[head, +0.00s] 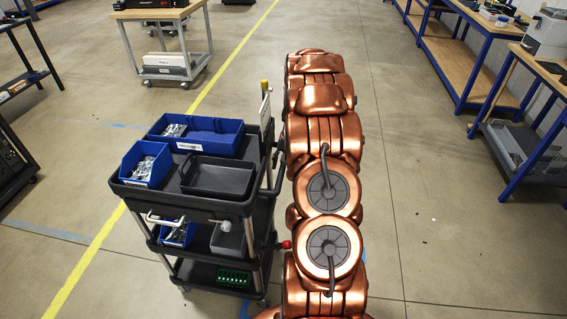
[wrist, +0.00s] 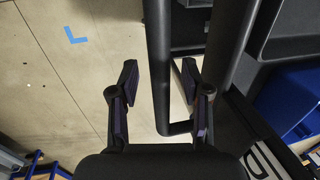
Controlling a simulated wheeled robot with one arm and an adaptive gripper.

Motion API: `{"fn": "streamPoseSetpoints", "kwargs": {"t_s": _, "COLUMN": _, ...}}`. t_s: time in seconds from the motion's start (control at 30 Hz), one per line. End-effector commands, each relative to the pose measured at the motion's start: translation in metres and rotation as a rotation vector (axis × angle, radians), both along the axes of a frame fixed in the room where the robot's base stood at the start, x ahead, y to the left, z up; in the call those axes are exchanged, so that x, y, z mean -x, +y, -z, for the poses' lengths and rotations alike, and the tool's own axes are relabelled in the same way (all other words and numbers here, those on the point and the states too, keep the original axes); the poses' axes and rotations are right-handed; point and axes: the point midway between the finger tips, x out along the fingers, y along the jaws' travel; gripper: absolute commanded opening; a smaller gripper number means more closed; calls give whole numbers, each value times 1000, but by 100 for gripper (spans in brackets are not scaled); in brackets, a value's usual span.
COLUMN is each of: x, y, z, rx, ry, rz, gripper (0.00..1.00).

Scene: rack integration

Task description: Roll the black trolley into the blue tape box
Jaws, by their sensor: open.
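The black trolley (head: 240,205) stands upright just left of my arm in the head view, its shelves carrying bins. In the wrist view, a black bar of the trolley (wrist: 160,60) passes between the two fingers of my gripper (wrist: 160,72). The fingers are open, with gaps showing beside the bar. My gripper is hidden by the arm in the head view. Blue tape marks show on the floor: one strip left of the trolley (head: 45,231) and a piece behind it (head: 122,126). A blue corner mark (wrist: 76,36) shows in the wrist view. The full tape outline is not visible.
A yellow floor line (head: 95,245) runs past the trolley's left side. A wooden-topped cart (head: 155,14) stands beyond it. Blue-framed benches (head: 455,55) line the right side. The floor right of my arm is clear.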

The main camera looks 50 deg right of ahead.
Motion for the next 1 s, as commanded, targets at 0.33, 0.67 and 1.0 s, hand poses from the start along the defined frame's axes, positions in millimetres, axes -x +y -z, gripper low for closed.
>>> {"fn": "streamPoseSetpoints", "kwargs": {"t_s": 0.33, "x": 0, "y": 0, "z": 0, "rx": 1, "ry": -1, "rz": 0, "gripper": 31}}
{"fn": "streamPoseSetpoints", "kwargs": {"t_s": 0.67, "x": 0, "y": 0, "z": 0, "rx": 1, "ry": -1, "rz": 0, "gripper": 0}}
{"fn": "streamPoseSetpoints", "kwargs": {"t_s": 1.0, "x": 0, "y": 0, "z": 0, "rx": 1, "ry": -1, "rz": 0, "gripper": 0}}
